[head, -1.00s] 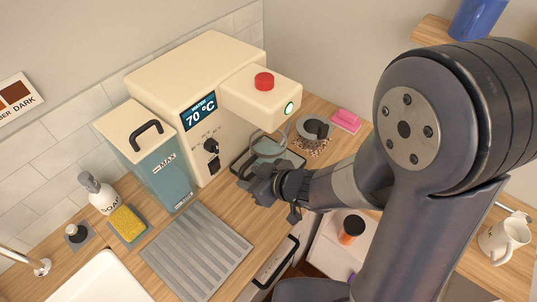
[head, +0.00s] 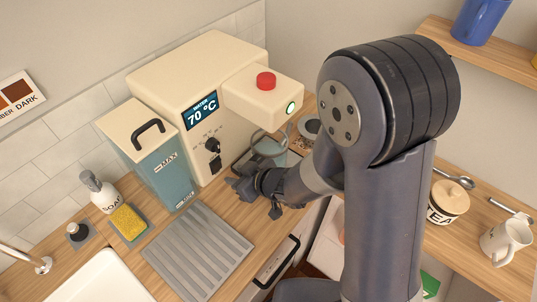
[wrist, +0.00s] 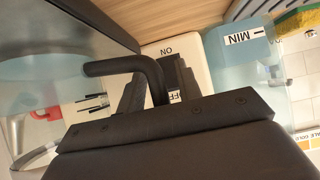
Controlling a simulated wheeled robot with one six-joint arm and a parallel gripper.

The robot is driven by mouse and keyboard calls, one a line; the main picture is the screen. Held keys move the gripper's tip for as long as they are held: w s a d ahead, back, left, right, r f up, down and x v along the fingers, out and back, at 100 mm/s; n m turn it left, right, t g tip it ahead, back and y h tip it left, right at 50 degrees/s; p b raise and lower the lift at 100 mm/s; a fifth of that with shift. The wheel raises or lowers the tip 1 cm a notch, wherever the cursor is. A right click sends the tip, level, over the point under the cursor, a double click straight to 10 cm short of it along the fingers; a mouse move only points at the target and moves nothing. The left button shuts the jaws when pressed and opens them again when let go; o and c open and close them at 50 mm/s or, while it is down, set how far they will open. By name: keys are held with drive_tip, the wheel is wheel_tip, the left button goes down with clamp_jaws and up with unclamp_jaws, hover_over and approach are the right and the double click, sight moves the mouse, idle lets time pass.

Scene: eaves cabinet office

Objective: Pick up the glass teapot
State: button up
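The glass teapot (head: 270,146) stands on a dark tray under the water machine's spout in the head view, partly hidden by my arm. In the wrist view its clear glass body (wrist: 50,50) fills the upper left, and a black bent handle (wrist: 122,67) reaches across toward my fingers. My gripper (head: 236,184) is in front of the teapot, low over the counter. In the wrist view my gripper (wrist: 158,92) seems open, with the handle's lower end at or between the fingers. I cannot tell whether they touch.
The cream water machine (head: 205,85) stands behind, with a blue tank (head: 160,170) at its left. A ribbed grey drain mat (head: 198,250) lies left of my gripper. A sponge (head: 127,222) and soap bottle (head: 99,190) are farther left. A tea jar (head: 447,203) and white mug (head: 506,240) stand at right.

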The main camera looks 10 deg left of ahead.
clamp_jaws()
drive_tip(key=shift+r, duration=0.2)
idle(0.6)
